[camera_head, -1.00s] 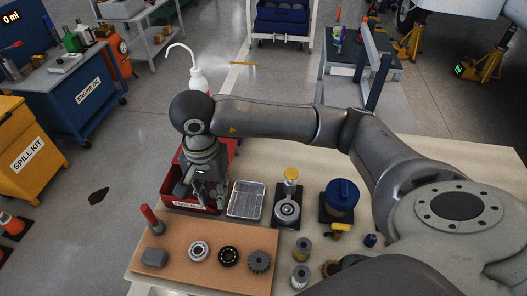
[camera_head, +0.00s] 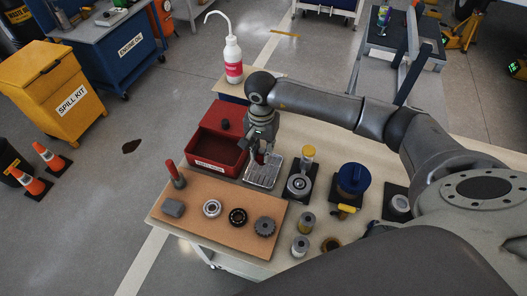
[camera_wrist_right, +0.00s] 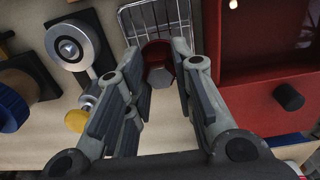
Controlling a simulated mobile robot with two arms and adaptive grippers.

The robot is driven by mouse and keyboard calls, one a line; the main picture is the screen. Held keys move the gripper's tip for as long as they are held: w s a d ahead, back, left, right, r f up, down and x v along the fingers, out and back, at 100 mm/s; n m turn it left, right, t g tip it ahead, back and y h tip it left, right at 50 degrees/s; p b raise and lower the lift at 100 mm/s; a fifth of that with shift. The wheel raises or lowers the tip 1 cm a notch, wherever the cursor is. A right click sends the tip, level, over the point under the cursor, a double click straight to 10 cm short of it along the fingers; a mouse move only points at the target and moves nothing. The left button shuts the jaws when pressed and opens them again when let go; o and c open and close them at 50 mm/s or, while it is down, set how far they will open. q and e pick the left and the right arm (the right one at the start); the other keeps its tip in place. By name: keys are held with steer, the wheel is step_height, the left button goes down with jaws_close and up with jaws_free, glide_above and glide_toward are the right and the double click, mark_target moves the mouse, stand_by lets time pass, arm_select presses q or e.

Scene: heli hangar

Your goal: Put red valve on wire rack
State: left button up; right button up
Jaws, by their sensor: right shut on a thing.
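The red valve (camera_wrist_right: 155,56), a red cup-like piece with a grey hexagonal end, sits between the fingertips of my right gripper (camera_wrist_right: 157,52) in the right wrist view. My right gripper (camera_head: 261,158) is shut on it and points down over the wire rack (camera_head: 262,177), a small silver wire tray on the table. In the right wrist view the rack (camera_wrist_right: 133,24) lies behind the valve; whether they touch cannot be told. In the head view the fingers mostly hide the valve. My left gripper is not in view.
A red bin (camera_head: 196,163) stands just left of the rack. A round gauge-like part on a black base (camera_head: 299,184) is close on its right. A brown mat (camera_head: 228,197) with several metal parts lies in front. A white-and-red bottle (camera_head: 233,60) stands behind.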

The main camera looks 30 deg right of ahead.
mark_target(263, 149)
steer(key=shift+w+d+f, duration=0.25)
steer(key=shift+f, duration=0.25)
step_height(263, 149, down, 3)
steer(key=shift+d+r+p, duration=0.1)
steer(key=shift+d+p, duration=0.05)
steer(key=shift+p, duration=0.7)
steer(key=shift+w+f, duration=0.1)
steer(key=shift+f, duration=0.2)
steer(key=shift+f, duration=0.1)
steer(key=shift+f, duration=0.1)
steer(key=o, duration=0.9)
steer(key=shift+o, duration=0.2)
